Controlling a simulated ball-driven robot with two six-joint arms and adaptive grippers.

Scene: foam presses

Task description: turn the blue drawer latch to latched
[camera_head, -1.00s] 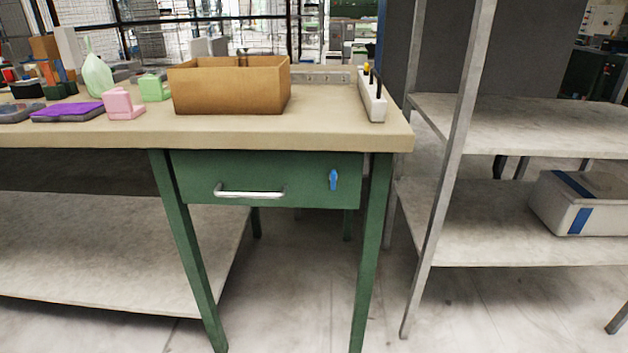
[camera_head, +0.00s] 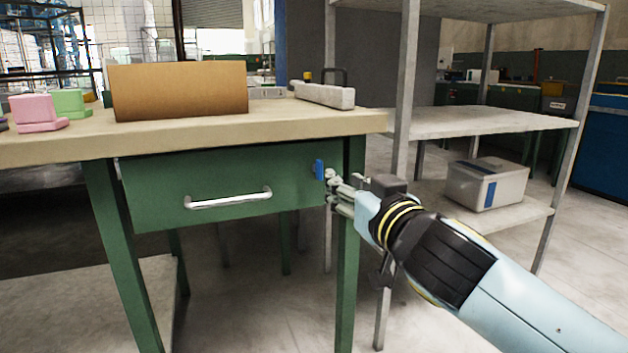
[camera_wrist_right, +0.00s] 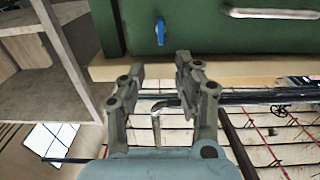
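The blue latch (camera_head: 319,169) is on the right part of the green drawer front (camera_head: 229,180), its long side upright. It also shows in the right wrist view (camera_wrist_right: 160,31), near the top, beyond the gap between my fingertips. The drawer looks pushed in under the tabletop. My right gripper (camera_head: 333,187) is just right of the latch and slightly below it in the head view. In the wrist view its two fingers (camera_wrist_right: 160,68) are apart with nothing between them, and the latch looks clear of them. My left gripper is in neither view.
A silver handle (camera_head: 228,198) sticks out of the drawer left of the latch. A green table leg (camera_head: 347,265) stands beside my right gripper. A grey shelf (camera_head: 470,124) with a bin (camera_head: 487,184) is to the right. A brown box (camera_head: 180,91) stands on the tabletop.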

